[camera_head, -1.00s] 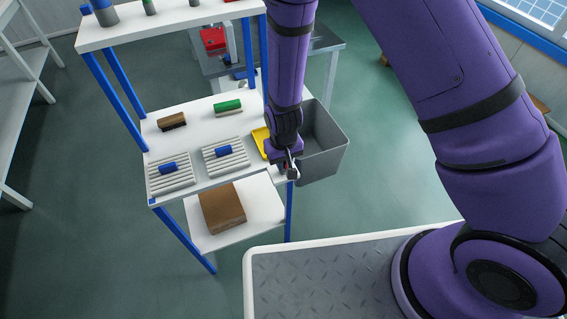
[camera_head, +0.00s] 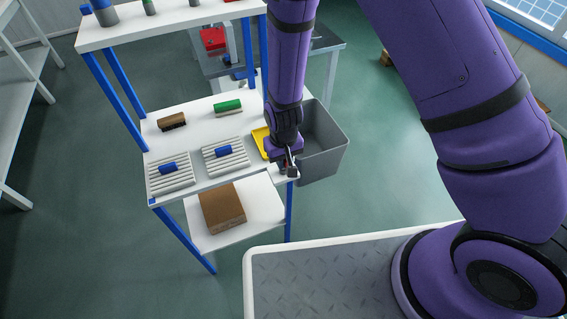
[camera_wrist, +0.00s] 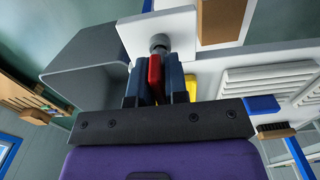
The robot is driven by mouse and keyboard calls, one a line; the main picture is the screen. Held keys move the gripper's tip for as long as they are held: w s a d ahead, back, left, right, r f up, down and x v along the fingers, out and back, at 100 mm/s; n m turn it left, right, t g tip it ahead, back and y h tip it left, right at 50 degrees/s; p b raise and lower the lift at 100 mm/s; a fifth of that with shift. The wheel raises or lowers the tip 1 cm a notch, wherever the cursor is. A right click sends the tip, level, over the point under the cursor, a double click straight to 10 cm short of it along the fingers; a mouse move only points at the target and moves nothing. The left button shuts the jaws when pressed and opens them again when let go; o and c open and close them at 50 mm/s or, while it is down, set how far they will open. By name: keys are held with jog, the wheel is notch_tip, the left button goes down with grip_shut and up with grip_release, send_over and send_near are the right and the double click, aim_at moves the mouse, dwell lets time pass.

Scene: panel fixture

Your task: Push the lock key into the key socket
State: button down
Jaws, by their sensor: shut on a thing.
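My gripper (camera_wrist: 160,88) is shut on the red lock key (camera_wrist: 155,72), which sits between its dark fingers in the wrist view. A grey round key socket (camera_wrist: 159,42) lies directly beyond the key's end, on a white panel (camera_wrist: 185,27). The key's end and the socket overlap in this view, and I cannot tell whether the key is inside it or only close to it. In the head view my gripper (camera_head: 289,167) points down at the right front corner of the middle shelf; the key and socket are mostly hidden there.
A grey bin (camera_head: 328,150) hangs close beside my gripper on the right. The white shelf (camera_head: 185,143) carries ribbed racks (camera_head: 225,157) with blue pieces, brushes (camera_head: 228,108) and a yellow item (camera_head: 260,138). A brown box (camera_head: 222,207) sits on the shelf below.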

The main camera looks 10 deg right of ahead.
jog(key=shift+r, duration=0.85)
dwell(0.4)
jog(key=shift+r, duration=2.45)
